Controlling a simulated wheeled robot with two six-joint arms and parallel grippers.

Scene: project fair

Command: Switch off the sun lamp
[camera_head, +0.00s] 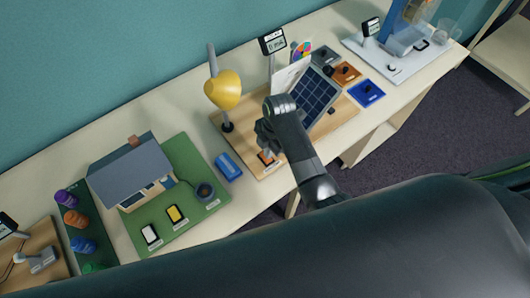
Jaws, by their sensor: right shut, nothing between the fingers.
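The sun lamp (224,90) has a yellow shade on a grey post and stands at the left of a wooden board (229,146) on the table. Its shade looks yellow; I cannot tell from it whether the lamp is lit. A small orange-and-white switch (266,157) sits at the board's front edge. My right gripper (265,147) is shut and empty, pointing down right at this switch. I cannot tell whether its fingertips touch it. The gripper partly hides the switch and the board. My left gripper is not in view.
A dark solar panel (317,97) stands just right of my right arm, close to it. A blue box (228,167) lies left of the switch. A model house (133,173) on a green base is farther left. Orange and blue blocks (366,93) lie at the right.

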